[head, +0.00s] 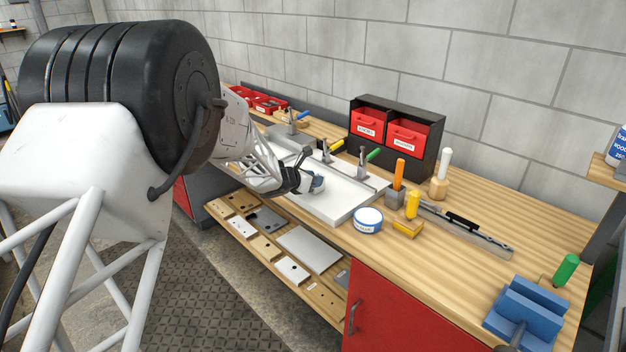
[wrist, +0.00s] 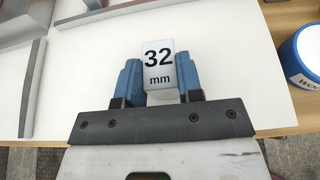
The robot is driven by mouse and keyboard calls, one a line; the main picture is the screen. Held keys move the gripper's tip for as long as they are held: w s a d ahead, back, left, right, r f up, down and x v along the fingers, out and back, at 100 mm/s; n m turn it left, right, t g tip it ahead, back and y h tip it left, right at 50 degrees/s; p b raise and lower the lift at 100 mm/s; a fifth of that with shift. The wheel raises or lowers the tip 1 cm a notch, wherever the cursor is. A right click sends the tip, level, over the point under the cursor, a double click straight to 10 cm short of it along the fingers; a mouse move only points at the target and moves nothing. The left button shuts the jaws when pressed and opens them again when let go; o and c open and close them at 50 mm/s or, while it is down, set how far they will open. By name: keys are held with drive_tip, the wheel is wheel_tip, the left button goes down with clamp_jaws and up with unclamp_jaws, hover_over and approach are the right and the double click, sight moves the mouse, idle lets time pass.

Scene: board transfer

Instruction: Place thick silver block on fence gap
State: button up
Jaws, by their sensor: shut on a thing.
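The silver block (wrist: 159,70), marked "32 mm", is between the blue fingers of my gripper (wrist: 160,80) in the wrist view. The fingers are shut on its two sides and its labelled face is turned to the camera. In the head view my gripper (head: 316,184) is low over the white board (head: 338,207), and the block cannot be made out there. A grey fence bar (wrist: 34,88) lies on the board left of the block in the wrist view, apart from it. Another grey piece (wrist: 20,22) shows at the upper left. I cannot tell exactly where the fence gap is.
Toggle clamps with yellow (head: 337,145) and green (head: 373,155) handles stand behind my gripper. A blue-white tin (head: 368,220) is right of the board, also in the wrist view (wrist: 302,57). A black rack with red bins (head: 408,135) stands behind. Tools and a blue vise (head: 528,310) are at right.

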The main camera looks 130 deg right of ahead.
drive_tip(key=o, duration=1)
drive_tip(key=shift+f, duration=0.1)
drive_tip(key=shift+o, duration=0.2)
drive_tip(key=shift+r, duration=0.2)
drive_tip(key=v, duration=1.2)
drive_tip(key=shift+o, duration=0.2)
